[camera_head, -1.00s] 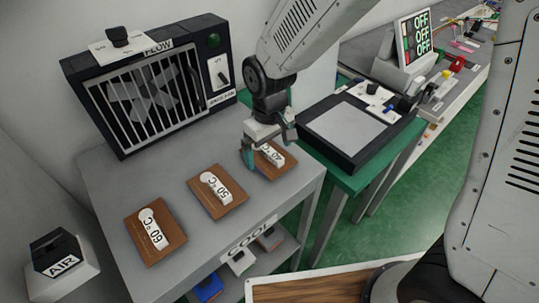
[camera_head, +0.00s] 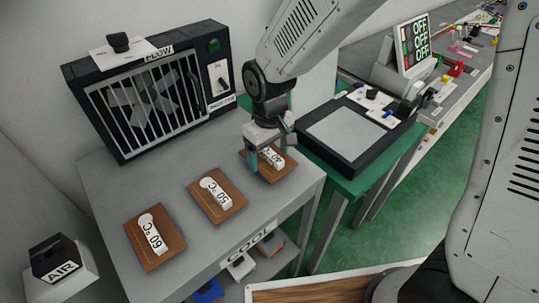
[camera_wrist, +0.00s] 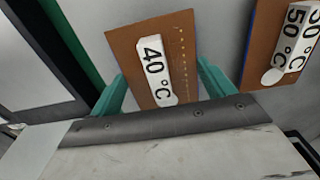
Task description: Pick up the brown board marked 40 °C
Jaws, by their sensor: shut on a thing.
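The brown board marked 40 °C (camera_head: 287,168) is at the right end of the grey table's row of boards. It has a raised white label piece. My gripper (camera_head: 270,160) points down over it, with its teal fingers at the board's two sides. In the wrist view the board (camera_wrist: 130,50) lies between the fingers (camera_wrist: 163,92), and the gripper is shut on it. Its near edge is hidden by the gripper body. I cannot tell whether the board is clear of the tabletop.
Boards marked 50 °C (camera_head: 233,207) and 60 °C (camera_head: 142,257) lie to the left on the grey table (camera_head: 110,180). A fan box marked FLOW (camera_head: 110,100) stands behind. A black-framed plate (camera_head: 345,130) on a green table is close on the right. An AIR box (camera_head: 52,258) is at lower left.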

